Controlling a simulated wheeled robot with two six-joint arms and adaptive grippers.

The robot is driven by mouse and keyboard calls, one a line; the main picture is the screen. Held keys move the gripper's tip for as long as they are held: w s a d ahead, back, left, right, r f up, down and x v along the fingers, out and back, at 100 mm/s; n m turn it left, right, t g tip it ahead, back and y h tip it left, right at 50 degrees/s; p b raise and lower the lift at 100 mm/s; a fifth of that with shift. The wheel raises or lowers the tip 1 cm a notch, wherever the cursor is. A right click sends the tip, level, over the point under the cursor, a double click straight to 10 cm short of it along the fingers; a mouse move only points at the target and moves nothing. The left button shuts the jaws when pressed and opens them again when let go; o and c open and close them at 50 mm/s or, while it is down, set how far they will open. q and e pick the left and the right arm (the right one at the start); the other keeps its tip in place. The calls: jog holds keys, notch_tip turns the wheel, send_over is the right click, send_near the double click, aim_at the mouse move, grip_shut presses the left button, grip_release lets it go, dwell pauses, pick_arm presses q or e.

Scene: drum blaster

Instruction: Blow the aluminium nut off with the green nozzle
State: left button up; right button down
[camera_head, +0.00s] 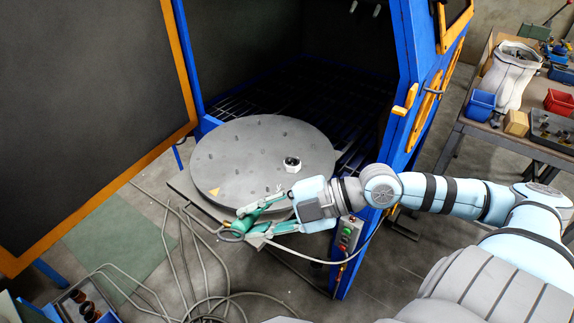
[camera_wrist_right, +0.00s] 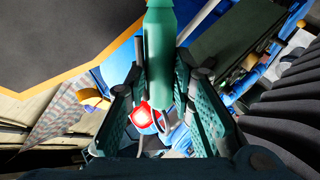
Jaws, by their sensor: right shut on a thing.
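The aluminium nut (camera_head: 292,164) is a small pale ring with a dark hole, resting on the round grey turntable (camera_head: 240,150), right of its middle. My right gripper (camera_head: 250,222) is at the front edge of the turntable, in front of and left of the nut, apart from it. It is shut on the green nozzle (camera_head: 262,205), whose hose trails off below. In the right wrist view the green nozzle (camera_wrist_right: 160,55) stands between the two perforated fingers. My left gripper is not in view.
The blue blast cabinet (camera_head: 408,60) stands open behind the turntable, its dark door (camera_head: 90,90) swung to the left. A grey hose (camera_head: 205,290) lies coiled on the floor. A workbench (camera_head: 485,130) with bins and a white sack stands at the right.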

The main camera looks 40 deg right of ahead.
jog(key=w+d+f+h, duration=0.1)
jog(key=w+d+f, duration=0.1)
jog(key=w+d, duration=0.2)
jog(key=shift+w+d+n, duration=0.2)
jog(key=shift+d+n, duration=0.2)
jog(key=shift+d, duration=0.7)
jog(key=shift+w+d+b, duration=0.4)
jog(key=shift+w+b, duration=0.35)
jog(key=shift+b, duration=0.5)
notch_tip(320, 180, up, 6)
jog(key=p, duration=0.6)
jog(key=shift+p, duration=0.35)
